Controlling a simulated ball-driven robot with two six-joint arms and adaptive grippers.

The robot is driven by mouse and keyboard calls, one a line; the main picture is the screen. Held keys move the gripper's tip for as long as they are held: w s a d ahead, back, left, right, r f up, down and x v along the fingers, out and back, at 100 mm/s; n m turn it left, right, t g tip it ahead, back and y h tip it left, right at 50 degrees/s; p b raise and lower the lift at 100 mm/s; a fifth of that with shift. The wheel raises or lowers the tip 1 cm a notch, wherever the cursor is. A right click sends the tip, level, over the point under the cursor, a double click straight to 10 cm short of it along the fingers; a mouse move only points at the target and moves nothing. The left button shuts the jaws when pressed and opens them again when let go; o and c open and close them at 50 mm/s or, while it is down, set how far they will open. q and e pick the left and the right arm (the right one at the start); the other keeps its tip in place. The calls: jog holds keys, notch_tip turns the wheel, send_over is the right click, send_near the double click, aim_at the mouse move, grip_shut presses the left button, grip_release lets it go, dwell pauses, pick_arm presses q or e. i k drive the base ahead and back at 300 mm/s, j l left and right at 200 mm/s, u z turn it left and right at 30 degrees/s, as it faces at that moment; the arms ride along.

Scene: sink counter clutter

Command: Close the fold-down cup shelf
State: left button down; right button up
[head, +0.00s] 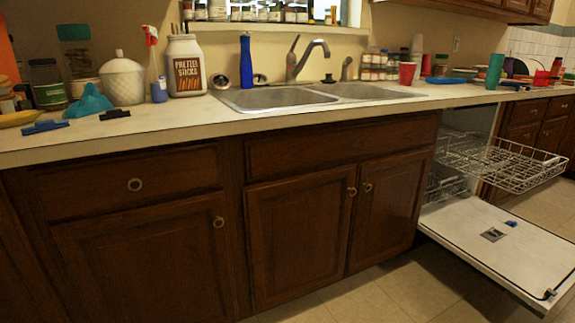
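The dishwasher at the right of the head view has its door (505,241) folded down flat, low over the floor. Its upper wire rack (500,164) is pulled out above the door and looks empty. A fold-down cup shelf cannot be told apart from the rack's wires at this size, so its position is unclear. The lower rack (445,184) shows partly inside, behind the cabinet edge. Neither of my grippers is in view.
The counter (330,109) runs across with a sink (275,97), a faucet (305,60) and a pretzel jar (186,66). Red cups (407,74), plates and bottles crowd its right part. Closed wooden cabinets (300,235) fill the front. The floor (385,300) before them is clear.

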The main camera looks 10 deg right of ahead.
aim_at(446, 132)
jog(key=i+l+z, duration=0.15)
jog(key=z, duration=0.25)
jog(key=i+z, duration=0.65)
jog(key=z, duration=0.15)
jog(key=i+j+z, duration=0.2)
jog(key=z, duration=0.25)
jog(key=i+z, duration=0.45)
jog(key=i, duration=0.5)
